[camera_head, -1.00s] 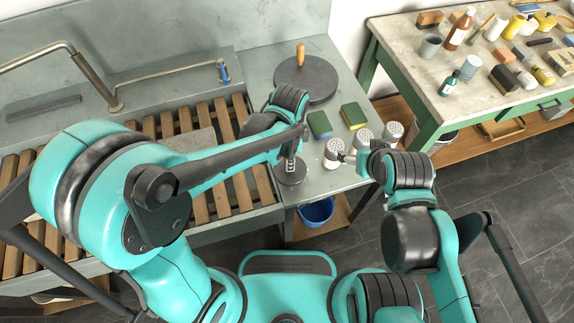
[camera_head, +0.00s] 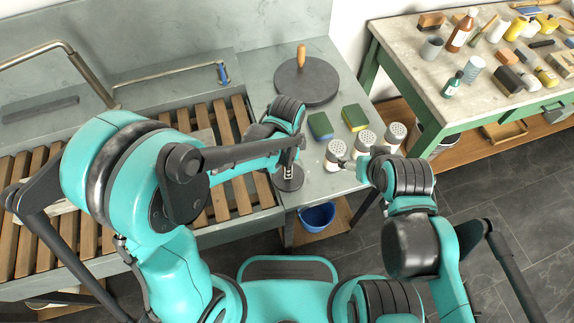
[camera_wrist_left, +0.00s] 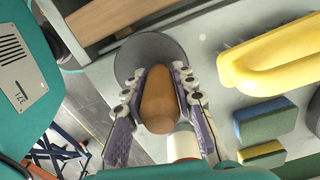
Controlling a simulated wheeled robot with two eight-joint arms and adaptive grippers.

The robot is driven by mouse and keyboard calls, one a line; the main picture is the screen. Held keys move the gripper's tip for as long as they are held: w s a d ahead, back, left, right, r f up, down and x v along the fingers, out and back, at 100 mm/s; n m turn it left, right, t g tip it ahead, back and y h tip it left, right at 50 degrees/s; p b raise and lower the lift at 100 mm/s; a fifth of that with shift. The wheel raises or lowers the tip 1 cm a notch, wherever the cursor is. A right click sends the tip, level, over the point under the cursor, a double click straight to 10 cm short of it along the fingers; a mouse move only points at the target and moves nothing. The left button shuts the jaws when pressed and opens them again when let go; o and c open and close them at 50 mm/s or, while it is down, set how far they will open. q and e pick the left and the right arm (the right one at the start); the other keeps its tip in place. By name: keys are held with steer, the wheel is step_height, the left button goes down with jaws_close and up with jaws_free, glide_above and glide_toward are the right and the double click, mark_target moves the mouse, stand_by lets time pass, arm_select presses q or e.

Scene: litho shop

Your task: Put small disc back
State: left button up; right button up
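The small disc (camera_head: 289,180) is dark grey and shows below my left gripper (camera_head: 288,168), near the front of the grey bench. In the left wrist view the disc (camera_wrist_left: 134,58) lies behind its brown wooden handle (camera_wrist_left: 158,98). The fingers of my left gripper (camera_wrist_left: 160,100) are closed against both sides of that handle. I cannot tell whether the disc touches the bench. A larger dark disc (camera_head: 318,80) with an upright wooden handle lies at the back of the bench. My right gripper (camera_head: 348,162) is beside the white shakers; its finger opening is unclear.
Three white shakers (camera_head: 335,152) and two sponges (camera_head: 354,117) stand right of my left gripper. A yellow-handled brush (camera_wrist_left: 270,60) shows in the wrist view. The slatted sink (camera_head: 222,125) is left. A blue bucket (camera_head: 317,217) is below. A cluttered table (camera_head: 400,50) is right.

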arm_select(q)
steer(key=shift+o, duration=1.1)
steer(key=shift+r, duration=0.2)
step_height(320, 180, up, 12)
steer(key=p, duration=0.4)
steer(key=shift+p, duration=0.3)
steer(key=s+a+r+n+t, duration=0.3)
steer(key=a+n, duration=0.5)
steer(key=s+a+r+n+t, duration=0.3)
steer(key=a+n+t, duration=0.1)
steer(key=a+n, duration=0.4)
steer(key=shift+s+a+r, duration=0.2)
steer(key=shift+a, duration=0.55)
